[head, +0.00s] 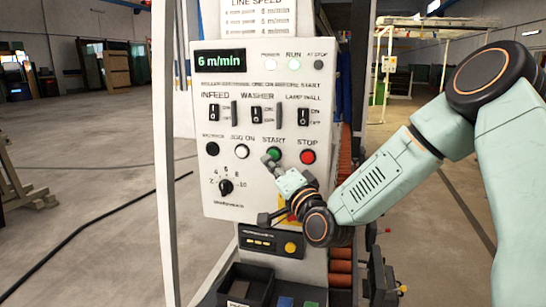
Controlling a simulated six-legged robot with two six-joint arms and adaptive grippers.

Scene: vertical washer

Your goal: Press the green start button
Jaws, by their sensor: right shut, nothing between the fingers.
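The green start button (274,154) sits on the white control panel (225,185) below the label START, between a white JOG ON button (242,152) and a red STOP button (308,157). My right gripper (267,160) is shut and empty, with its tip at the lower left edge of the green button. I cannot tell whether the tip touches it. My right arm comes in from the right across the lower right of the panel. My left gripper is not in view.
INFEED, WASHER and lamp switches lie above the buttons, and a speed dial (226,186) lies at lower left. A dark bin (245,285) stands below. The floor at left is mostly open.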

